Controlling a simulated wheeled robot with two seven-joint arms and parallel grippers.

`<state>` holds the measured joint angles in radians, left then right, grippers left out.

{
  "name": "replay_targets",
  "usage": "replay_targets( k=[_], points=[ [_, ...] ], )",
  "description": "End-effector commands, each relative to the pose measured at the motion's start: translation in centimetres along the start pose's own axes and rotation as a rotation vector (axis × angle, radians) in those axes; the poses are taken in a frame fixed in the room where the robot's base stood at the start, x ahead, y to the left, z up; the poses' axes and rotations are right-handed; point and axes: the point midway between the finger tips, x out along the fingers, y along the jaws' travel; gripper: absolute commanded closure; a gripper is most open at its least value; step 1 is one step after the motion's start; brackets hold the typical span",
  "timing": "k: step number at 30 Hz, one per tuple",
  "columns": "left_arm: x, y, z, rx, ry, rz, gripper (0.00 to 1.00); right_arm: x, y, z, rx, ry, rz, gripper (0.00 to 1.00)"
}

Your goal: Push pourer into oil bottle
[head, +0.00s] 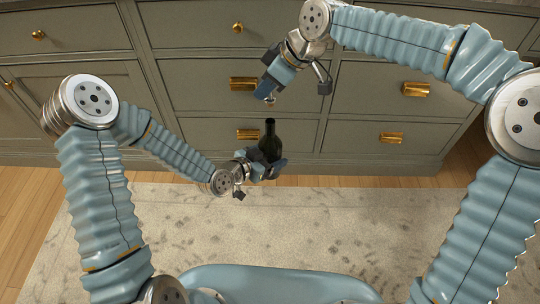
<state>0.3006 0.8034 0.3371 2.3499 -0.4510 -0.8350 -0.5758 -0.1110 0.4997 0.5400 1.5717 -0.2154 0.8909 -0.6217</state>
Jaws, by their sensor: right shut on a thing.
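A dark oil bottle (270,143) stands upright in my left gripper (268,168), whose fingers close around its lower part and hide its base. The bottle is held in the air, its open neck pointing up. My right gripper (268,88) points downward above the bottle and is shut on the pourer (270,100). Only a small, shiny tip of the pourer shows below the fingers; the rest is hidden. The pourer is above the bottle mouth, with a visible gap between them.
Grey-green drawer cabinets (205,135) with brass handles stand behind both grippers. A pale patterned rug (330,225) covers the wooden floor (35,205) in front. The space around the bottle and the pourer looks free of other loose objects.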

Motion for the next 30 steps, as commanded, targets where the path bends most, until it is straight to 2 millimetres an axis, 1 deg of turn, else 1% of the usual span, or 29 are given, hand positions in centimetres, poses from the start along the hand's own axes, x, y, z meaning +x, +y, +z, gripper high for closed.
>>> replay_targets(
  k=[15,26,30],
  points=[
    [0.0,0.0,-0.1,0.001,0.003,0.0,0.88,3.1,0.0,2.1,0.002,-0.001,0.0,1.0],
    [0.0,0.0,-0.1,0.001,0.003,0.0,0.88,3.3,0.0,2.2,0.002,0.002,0.002,1.0],
    [0.0,0.0,-0.1,0.001,0.003,0.0,0.88,3.0,0.0,2.3,0.002,0.046,0.0,1.0]
  ],
)
